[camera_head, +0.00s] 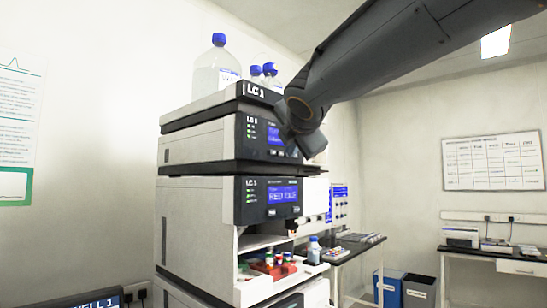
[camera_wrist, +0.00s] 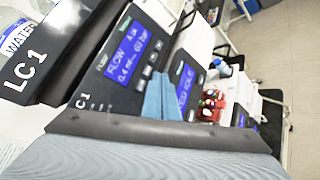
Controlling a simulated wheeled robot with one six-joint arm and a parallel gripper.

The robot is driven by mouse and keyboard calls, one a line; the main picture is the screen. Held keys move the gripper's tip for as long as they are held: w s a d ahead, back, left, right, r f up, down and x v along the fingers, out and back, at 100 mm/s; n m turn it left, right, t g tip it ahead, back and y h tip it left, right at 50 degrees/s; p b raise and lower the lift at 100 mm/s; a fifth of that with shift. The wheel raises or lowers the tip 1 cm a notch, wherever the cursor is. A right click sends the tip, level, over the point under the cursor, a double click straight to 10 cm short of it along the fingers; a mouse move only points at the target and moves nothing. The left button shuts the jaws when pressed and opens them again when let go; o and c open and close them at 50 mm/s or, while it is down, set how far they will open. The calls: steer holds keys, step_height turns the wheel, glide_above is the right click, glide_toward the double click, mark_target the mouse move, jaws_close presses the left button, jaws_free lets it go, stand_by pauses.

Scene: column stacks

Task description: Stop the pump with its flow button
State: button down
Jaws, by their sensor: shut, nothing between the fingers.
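The pump is the LC 1 module (camera_head: 200,148) second from the top of the stack, with a lit blue screen (camera_head: 275,136). In the wrist view the pump's screen (camera_wrist: 123,52) reads FLOW, about 0.4 mL, with a bar value that looks like 61. A row of small buttons (camera_wrist: 148,71) sits along the screen's lower edge; which one is the flow button I cannot tell. My gripper (camera_wrist: 160,80) is shut and empty, its blue-grey fingers in front of the panel by the buttons. Contact cannot be told. In the head view my wrist (camera_head: 308,140) covers the panel's right end.
Bottles (camera_head: 216,66) with blue caps stand on top of the stack. Below the pump, another module's screen (camera_head: 283,194) is lit over an open bay with a red vial rack (camera_head: 272,267). A side bench (camera_head: 352,247) stands behind to the right, with open floor beyond.

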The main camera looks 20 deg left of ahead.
mark_target(277, 156)
steer(key=shift+w+a, duration=0.25)
steer(key=shift+a, duration=0.4)
steer(key=shift+w+a, duration=0.25)
steer(key=shift+a, duration=0.4)
stand_by(1.1)
steer(key=shift+w+a, duration=0.15)
steer(key=shift+a, duration=0.25)
steer(key=shift+w+a, duration=0.15)
steer(key=shift+a, duration=0.2)
stand_by(0.7)
steer(key=shift+d, duration=0.15)
steer(key=shift+s+d, duration=0.3)
steer(key=shift+d, duration=0.35)
steer(key=shift+d, duration=0.1)
steer(key=d, duration=0.1)
steer(key=s+d, duration=0.1)
steer(key=d, duration=0.1)
steer(key=s+d+p, duration=0.1)
steer(key=shift+d, duration=0.2)
stand_by(0.3)
